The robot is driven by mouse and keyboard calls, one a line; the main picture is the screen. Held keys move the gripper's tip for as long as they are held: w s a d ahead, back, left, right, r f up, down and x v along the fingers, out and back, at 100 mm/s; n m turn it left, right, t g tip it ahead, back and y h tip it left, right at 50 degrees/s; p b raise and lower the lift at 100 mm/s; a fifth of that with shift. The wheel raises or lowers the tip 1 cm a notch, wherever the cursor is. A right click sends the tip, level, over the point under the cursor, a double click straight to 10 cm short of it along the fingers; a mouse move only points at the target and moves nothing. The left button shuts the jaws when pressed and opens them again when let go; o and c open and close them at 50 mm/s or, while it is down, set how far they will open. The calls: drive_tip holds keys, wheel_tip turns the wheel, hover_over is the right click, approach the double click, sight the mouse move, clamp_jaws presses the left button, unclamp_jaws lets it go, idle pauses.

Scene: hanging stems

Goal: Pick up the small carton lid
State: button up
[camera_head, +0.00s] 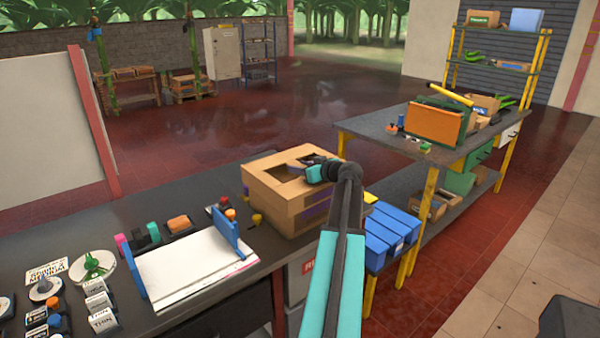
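A brown cardboard carton (300,212) stands at the right end of the dark workbench, with a dark opening in its top. I cannot make out a separate small lid; a small brown piece (306,153) shows at the carton's top beside my gripper, but I cannot tell if it is the lid. My teal arm reaches up from the bottom of the picture. My gripper (298,166) points left, low over the carton's opening. Its fingers are dark and too small to tell open from shut, or whether they touch anything.
Small knobs, labels and a green-topped scale-like dish (92,266) crowd the bench's left. Blue bins (392,232) sit right of the carton. A second table (378,132) with an orange-faced crate (435,123) stands behind right.

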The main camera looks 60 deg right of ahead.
drive_tip(key=shift+r, duration=0.2)
drive_tip(key=shift+c, duration=0.5)
drive_tip(key=shift+r+b, duration=0.95)
drive_tip(key=shift+r, duration=3.9)
